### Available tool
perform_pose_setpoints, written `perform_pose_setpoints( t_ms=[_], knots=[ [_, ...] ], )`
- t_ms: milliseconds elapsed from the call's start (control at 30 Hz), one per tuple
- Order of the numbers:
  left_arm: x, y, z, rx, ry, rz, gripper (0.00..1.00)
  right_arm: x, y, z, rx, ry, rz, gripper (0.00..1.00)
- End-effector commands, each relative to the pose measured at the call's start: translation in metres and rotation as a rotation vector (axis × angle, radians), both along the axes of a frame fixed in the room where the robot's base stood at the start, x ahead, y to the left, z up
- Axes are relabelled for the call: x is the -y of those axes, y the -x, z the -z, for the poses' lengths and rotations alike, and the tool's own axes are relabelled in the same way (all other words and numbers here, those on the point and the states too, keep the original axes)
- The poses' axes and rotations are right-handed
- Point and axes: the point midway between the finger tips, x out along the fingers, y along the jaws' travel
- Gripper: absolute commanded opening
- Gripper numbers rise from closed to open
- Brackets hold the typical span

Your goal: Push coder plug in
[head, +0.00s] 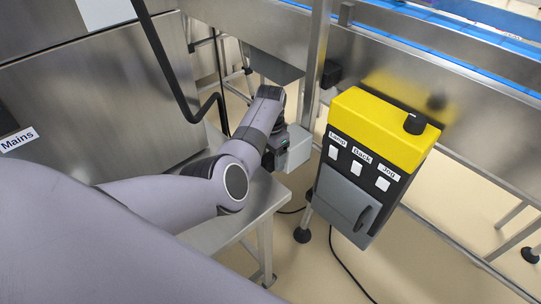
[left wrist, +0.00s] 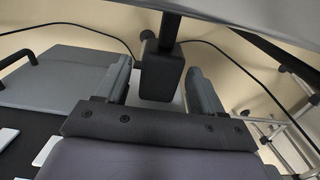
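My left gripper (left wrist: 160,75) shows in the left wrist view with its two grey fingers apart. A dark block (left wrist: 162,72), which looks like the coder plug, stands between the fingertips, with a black stem rising from it. A narrow gap shows at its left side; I cannot tell whether the right finger touches it. In the head view my left gripper (head: 298,146) is largely hidden by its own wrist, beside a small silver box left of the control box. I cannot make out the plug or its socket there. My right gripper is out of view.
A yellow-topped control box (head: 385,130) with a grey door stands close to the right of the gripper. A steel table (head: 225,230) lies beneath my arm. A steel upright (head: 315,60) stands behind. Black cables (head: 345,265) run along the floor.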

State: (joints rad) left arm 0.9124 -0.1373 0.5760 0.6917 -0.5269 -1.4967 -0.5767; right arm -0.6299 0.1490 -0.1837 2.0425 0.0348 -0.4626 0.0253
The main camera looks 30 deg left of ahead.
Motion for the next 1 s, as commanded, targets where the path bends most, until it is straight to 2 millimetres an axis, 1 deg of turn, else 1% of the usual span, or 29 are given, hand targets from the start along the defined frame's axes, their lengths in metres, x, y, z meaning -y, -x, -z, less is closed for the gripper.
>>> perform_pose_setpoints(
  t_ms=[167,233,333,500,667,800,1000],
  knots=[
    [0.000,0.000,-0.001,0.000,0.001,0.000,0.68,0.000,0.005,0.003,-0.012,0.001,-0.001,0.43],
    [0.000,0.000,-0.006,0.000,0.001,0.000,0.68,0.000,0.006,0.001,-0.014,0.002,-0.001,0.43],
    [0.000,0.000,-0.020,0.002,0.001,-0.001,0.68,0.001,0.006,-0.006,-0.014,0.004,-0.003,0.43],
    [0.000,0.000,-0.049,0.001,-0.001,-0.001,0.68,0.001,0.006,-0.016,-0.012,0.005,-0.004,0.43],
    [0.000,0.000,-0.067,0.001,-0.001,0.000,0.68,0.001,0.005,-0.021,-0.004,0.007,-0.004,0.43],
    [0.000,0.000,-0.072,0.000,0.001,0.001,0.68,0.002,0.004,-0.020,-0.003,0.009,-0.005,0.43],
    [0.000,0.000,-0.072,0.000,0.001,0.000,0.68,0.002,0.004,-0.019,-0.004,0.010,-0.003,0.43]
  ],
)
